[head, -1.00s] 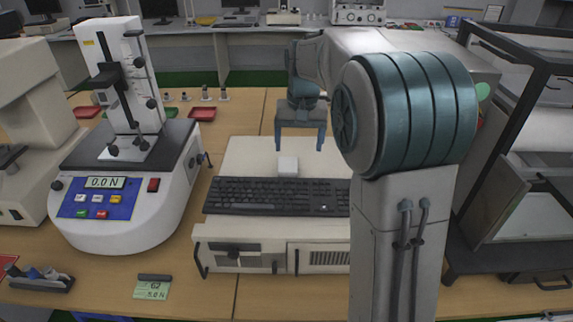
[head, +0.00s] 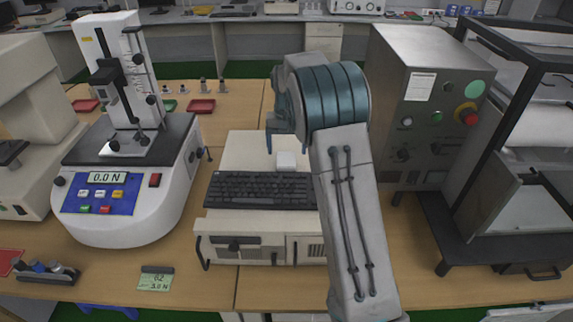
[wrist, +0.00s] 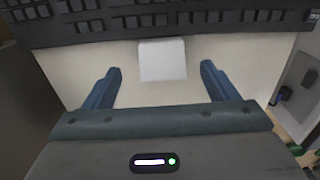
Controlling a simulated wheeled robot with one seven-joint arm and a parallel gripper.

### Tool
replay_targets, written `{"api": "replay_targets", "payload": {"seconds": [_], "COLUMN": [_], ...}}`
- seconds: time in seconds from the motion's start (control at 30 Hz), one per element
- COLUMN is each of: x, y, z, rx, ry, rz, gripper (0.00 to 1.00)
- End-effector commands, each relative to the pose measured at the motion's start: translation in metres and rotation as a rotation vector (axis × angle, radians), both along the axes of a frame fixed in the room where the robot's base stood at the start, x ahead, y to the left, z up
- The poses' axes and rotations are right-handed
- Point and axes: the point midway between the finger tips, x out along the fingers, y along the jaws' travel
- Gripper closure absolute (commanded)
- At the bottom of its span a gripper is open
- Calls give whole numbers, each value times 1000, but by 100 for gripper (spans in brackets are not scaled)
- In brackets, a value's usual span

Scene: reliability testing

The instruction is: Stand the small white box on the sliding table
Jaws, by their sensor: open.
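The small white box (head: 287,160) sits on top of a beige instrument case, just behind the black keyboard. In the wrist view the white box (wrist: 162,60) lies between the lines of my two fingers, with a gap on each side. My gripper (wrist: 161,68) is open and empty; its height over the box is unclear. In the head view only its left finger shows clearly, and my arm hides the rest. The force tester (head: 130,185) stands at the left, reading 0.0 N. A light plate (head: 125,146) lies on its dark stage, below the column; I cannot tell whether this is the sliding table.
The keyboard (head: 258,190) lies close in front of the box. A grey control cabinet (head: 415,110) with a red button stands right of my arm. Red trays (head: 201,106) and small metal weights (head: 203,86) are on the bench behind the tester.

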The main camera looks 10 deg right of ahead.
Motion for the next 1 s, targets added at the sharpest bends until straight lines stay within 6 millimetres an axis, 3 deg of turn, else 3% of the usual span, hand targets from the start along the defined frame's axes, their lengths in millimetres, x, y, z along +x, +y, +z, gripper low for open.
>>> {"api": "replay_targets", "payload": {"seconds": [0.23, 0.5, 0.8, 0.97, 1.0], "x": [-1, -1, -1, -1, -1], "y": [1, 3, 3, 3, 3], "z": [-18, -56, -63, -62, -62], "rx": [1, 0, 0, 0, 0], "ry": [3, 2, -1, -1, -1], "rz": [0, -1, -1, 0, 0], "gripper": [20, 20, 20, 64, 69]}}
